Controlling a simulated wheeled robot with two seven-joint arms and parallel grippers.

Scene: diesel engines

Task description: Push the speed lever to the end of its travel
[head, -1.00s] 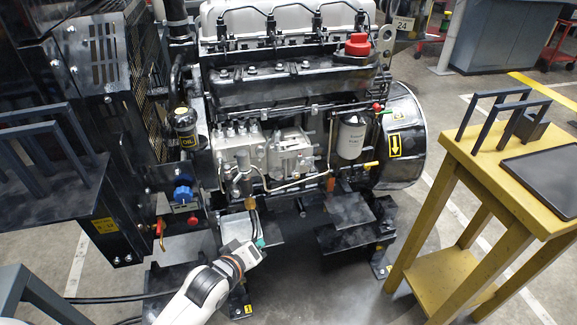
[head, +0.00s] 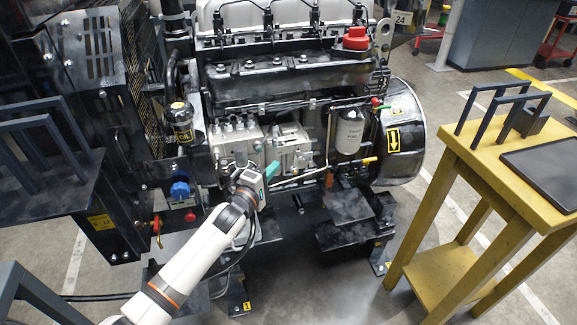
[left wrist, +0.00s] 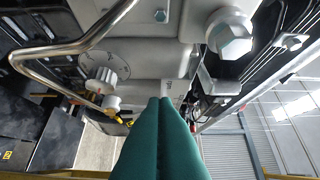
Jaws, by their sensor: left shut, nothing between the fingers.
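My left gripper (head: 271,172) is at the front of the grey pump block (head: 293,150) low on the engine's side. Its green fingers are shut together and empty. In the left wrist view the fingertips (left wrist: 160,102) point at the grey housing, beside a dial with a knob (left wrist: 103,78) on their left. A small flat grey metal arm (left wrist: 215,82) stands to their right, below a large bolt; it may be the speed lever, but I cannot tell for sure. I cannot tell whether the fingertips touch anything. My right gripper is not in view.
A bent metal pipe (left wrist: 38,58) runs close on the left in the left wrist view. A white filter (head: 350,135) and a yellow handle (head: 369,161) are to the gripper's right. A yellow table (head: 463,168) stands at the right, with open floor before it.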

